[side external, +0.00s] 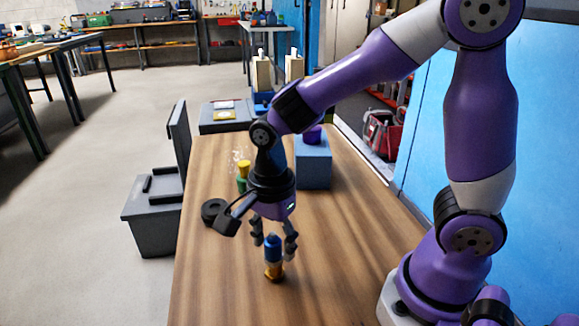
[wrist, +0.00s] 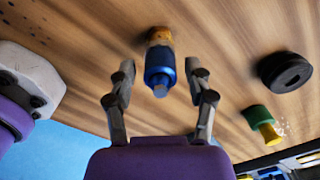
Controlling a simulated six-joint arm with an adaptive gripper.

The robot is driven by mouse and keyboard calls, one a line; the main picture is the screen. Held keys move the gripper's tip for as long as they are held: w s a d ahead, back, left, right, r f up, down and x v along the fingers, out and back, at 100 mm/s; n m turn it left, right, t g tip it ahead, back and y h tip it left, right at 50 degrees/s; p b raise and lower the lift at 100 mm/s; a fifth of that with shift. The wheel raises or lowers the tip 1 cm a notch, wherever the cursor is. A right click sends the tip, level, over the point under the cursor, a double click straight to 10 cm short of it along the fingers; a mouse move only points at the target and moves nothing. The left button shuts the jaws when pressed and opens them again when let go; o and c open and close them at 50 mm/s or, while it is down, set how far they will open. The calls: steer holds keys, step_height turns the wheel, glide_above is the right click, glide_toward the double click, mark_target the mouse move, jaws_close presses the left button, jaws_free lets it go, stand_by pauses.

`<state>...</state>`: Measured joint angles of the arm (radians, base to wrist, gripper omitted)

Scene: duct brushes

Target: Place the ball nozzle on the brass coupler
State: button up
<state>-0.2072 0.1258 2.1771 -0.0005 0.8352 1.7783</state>
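A blue piece (side external: 273,243), which looks like the ball nozzle, stands upright on the brass coupler (side external: 273,271) on the wooden table. In the wrist view the blue piece (wrist: 159,68) has a pale tip facing the camera, and the brass coupler (wrist: 158,35) shows just beyond it. The two look in line and touching; I cannot tell how deeply they are seated. My gripper (side external: 273,246) points down above them. Its fingers are open on either side of the blue piece, and the wrist view shows a gap on both sides.
A black ring (side external: 213,211) and a green piece with a yellow top (side external: 243,173) stand farther back on the table (side external: 340,235). A blue block with a purple piece on it (side external: 313,165) is behind my gripper. A grey bin (side external: 150,228) stands left of the table. The table's front is clear.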

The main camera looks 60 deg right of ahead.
mark_target(274, 235)
step_height(274, 235, up, 12)
steer(key=s+d+n+t, duration=0.4)
steer(key=d+n+t, duration=0.1)
steer(key=n, duration=1.3)
steer(key=shift+s+d+f+t, duration=0.15)
steer(key=shift+s+f+t, duration=0.15)
steer(key=shift+s+f, duration=0.15)
stand_by(0.4)
